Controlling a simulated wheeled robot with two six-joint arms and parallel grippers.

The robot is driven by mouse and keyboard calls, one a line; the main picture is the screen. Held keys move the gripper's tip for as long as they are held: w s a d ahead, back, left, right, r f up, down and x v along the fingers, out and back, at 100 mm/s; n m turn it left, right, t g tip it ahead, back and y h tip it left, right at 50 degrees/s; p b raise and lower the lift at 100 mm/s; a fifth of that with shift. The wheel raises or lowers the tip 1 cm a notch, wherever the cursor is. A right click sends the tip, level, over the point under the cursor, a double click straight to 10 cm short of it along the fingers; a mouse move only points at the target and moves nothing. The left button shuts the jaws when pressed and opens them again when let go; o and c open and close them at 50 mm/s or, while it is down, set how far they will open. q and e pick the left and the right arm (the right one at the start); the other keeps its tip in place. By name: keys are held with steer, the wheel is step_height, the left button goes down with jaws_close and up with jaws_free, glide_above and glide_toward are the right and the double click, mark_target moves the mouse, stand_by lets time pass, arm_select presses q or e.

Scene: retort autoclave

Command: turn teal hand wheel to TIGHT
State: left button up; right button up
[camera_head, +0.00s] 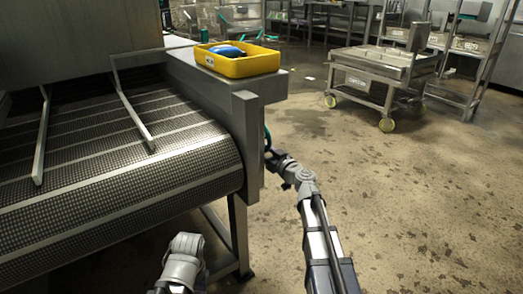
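A thin teal curved piece (267,138), perhaps the rim of the hand wheel, shows just right of the grey machine post. Most of it is hidden behind the post, and no TIGHT mark is readable. My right arm reaches up to the post, and the dark end of my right gripper (273,158) is just below the teal piece. Its fingers are hidden or too small to make out, so I cannot tell whether it touches the wheel. My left arm shows only as a grey link at the bottom, below the conveyor; its gripper is not visible.
A mesh conveyor (120,165) with metal guide bars fills the left. A yellow tray (245,67) holding a blue item sits on the machine's ledge. A wheeled steel cart (350,75) stands at the back right, near racks. The wet floor (420,190) to the right is clear.

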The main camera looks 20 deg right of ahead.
jaws_close()
stand_by(0.4)
